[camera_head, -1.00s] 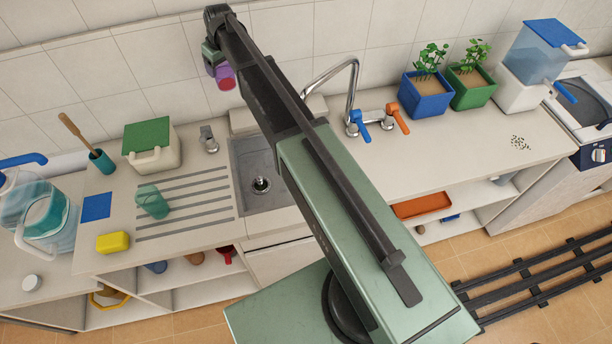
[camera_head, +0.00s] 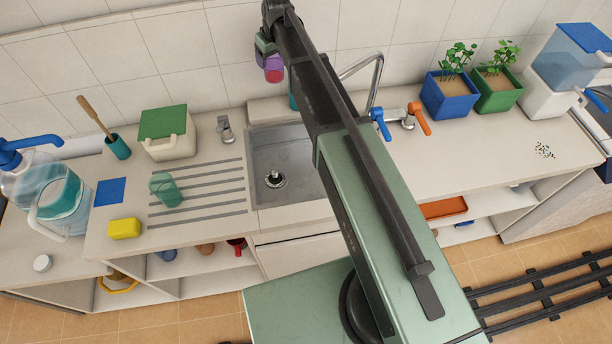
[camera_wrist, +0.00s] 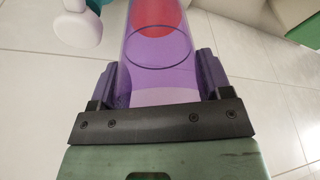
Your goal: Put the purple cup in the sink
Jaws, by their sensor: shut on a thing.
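The purple cup (camera_head: 273,68) is see-through and has something red at its far end. In the head view it hangs at the end of my arm, above and behind the sink. My gripper (camera_wrist: 158,85) is shut on the purple cup (camera_wrist: 158,47), with one finger on each side of it in the wrist view. The sink (camera_head: 287,150) is a grey basin in the counter with a drain in its floor. My arm covers its right part.
A tap with blue and orange handles (camera_head: 415,115) stands right of my arm. A small tap (camera_head: 225,129) and a green-lidded container (camera_head: 164,135) stand left of the sink. A greenish glass (camera_head: 166,190) is on the ridged drainboard. Two potted plants stand further right.

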